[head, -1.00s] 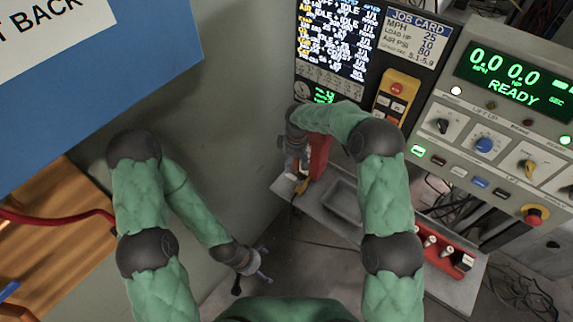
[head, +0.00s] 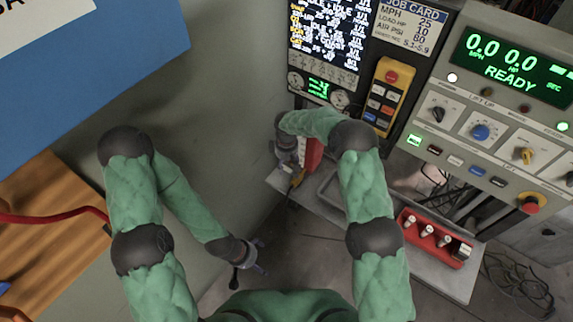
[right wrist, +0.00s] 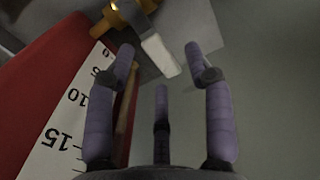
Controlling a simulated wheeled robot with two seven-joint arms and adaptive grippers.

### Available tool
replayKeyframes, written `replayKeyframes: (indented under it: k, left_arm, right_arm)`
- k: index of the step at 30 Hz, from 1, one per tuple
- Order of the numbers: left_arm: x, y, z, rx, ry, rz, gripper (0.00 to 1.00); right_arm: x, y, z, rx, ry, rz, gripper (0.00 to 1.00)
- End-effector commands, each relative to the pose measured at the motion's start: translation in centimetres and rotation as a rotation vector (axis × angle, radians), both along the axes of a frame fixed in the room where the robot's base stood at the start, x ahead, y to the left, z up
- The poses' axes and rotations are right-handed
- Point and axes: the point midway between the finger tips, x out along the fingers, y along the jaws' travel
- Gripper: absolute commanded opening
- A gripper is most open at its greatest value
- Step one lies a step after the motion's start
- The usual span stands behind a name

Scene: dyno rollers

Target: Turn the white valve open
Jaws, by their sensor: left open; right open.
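The white valve lever (right wrist: 160,55) shows in the right wrist view, beside a brass fitting (right wrist: 128,14) at the top. My right gripper (right wrist: 160,58) is open, with its upper fingertips on either side of the lever's end; I cannot tell whether they touch it. In the head view my right gripper (head: 290,170) points down beside a red block (head: 313,154), with a small yellow piece near its tip; the lever cannot be made out there. My left gripper (head: 262,258) is open and empty, low near the grey wall.
The red block with a white number scale (right wrist: 68,125) stands close on the left in the right wrist view. A grey shelf (head: 440,280) holds a red rack (head: 432,238). Control panels (head: 490,130) stand at the right. A blue board (head: 90,70) is at upper left.

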Motion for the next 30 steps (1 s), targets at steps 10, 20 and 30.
replayKeyframes:
  k: [10,20,30]
  left_arm:
    - [0.0,0.0,0.0,0.000,0.000,0.000,1.00]
    - [0.0,0.0,0.0,0.000,0.000,0.000,1.00]
    - [0.0,0.0,0.0,0.000,0.000,0.000,1.00]
  right_arm:
    - [0.0,0.0,-0.2,0.000,-0.001,0.000,0.47]
    - [0.0,0.0,-0.2,0.001,-0.001,0.000,0.00]
    - [-0.3,-1.2,-0.2,0.000,0.000,0.057,0.00]
